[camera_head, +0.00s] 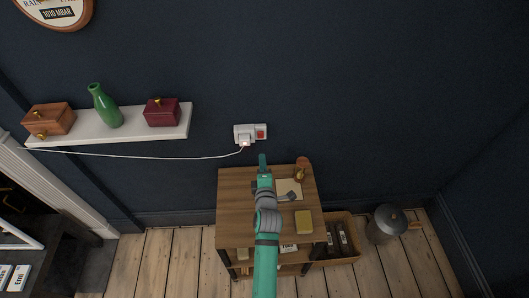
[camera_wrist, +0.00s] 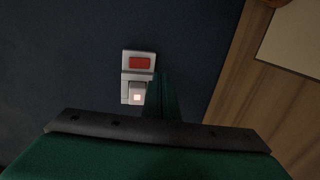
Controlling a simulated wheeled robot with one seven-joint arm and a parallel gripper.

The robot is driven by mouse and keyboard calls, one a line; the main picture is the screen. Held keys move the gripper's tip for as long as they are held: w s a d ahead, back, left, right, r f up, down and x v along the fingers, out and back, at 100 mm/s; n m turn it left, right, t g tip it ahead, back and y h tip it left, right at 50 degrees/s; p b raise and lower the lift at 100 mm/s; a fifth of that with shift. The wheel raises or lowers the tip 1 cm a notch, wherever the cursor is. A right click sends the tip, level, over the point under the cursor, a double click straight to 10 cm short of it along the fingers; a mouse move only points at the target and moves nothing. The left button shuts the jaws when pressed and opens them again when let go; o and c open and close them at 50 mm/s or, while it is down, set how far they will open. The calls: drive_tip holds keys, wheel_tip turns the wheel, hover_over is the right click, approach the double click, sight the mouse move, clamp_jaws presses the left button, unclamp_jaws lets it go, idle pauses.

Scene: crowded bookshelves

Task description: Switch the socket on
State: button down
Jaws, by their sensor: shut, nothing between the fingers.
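The white socket (camera_head: 239,130) is on the dark blue wall above the wooden table. A white plug with a cable sits in its left part, and a red switch (camera_head: 261,134) is on its right part. In the wrist view the socket (camera_wrist: 124,76) shows turned, with the red switch (camera_wrist: 139,63) at the top and a small lit patch on the plug (camera_wrist: 137,97) below. My gripper (camera_head: 262,160) is shut and empty, just below the socket and apart from it in the head view. In the wrist view its fingers (camera_wrist: 162,92) overlap the socket's lower right edge. Whether the fingertips touch it is unclear.
The wooden table (camera_head: 233,205) under my arm holds a paper, a small bottle-like item and a yellow block. A white shelf (camera_head: 140,130) on the left bears two boxes and a green vase. A white cable (camera_head: 150,156) runs left from the plug. The wall right of the socket is clear.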

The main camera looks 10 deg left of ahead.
drive_tip(key=s+d+f, duration=0.1)
drive_tip(key=s+d, duration=0.1)
drive_tip(key=s, duration=0.4)
drive_tip(key=shift+s, duration=0.25)
idle(0.3)
drive_tip(key=s+d+f+m+h, duration=0.2)
drive_tip(key=s+d+m, duration=0.3)
drive_tip(key=s, duration=0.6)
drive_tip(key=s+d+f+m+h, duration=0.1)
drive_tip(key=s+d+f+m, duration=0.15)
drive_tip(key=s+m, duration=0.55)
drive_tip(key=s+d+r+m, duration=0.1)
drive_tip(key=s+r+m, duration=0.1)
drive_tip(key=s, duration=0.4)
drive_tip(key=s+d+r+m+h, duration=0.1)
drive_tip(key=s+d+r+m, duration=0.1)
drive_tip(key=s, duration=0.5)
drive_tip(key=s+d+r+m, duration=0.1)
drive_tip(key=s+r+m, duration=0.3)
drive_tip(key=s, duration=0.3)
drive_tip(key=shift+s+d+r+h, duration=0.15)
drive_tip(key=shift+d+r+h, duration=0.25)
drive_tip(key=shift+r, duration=0.25)
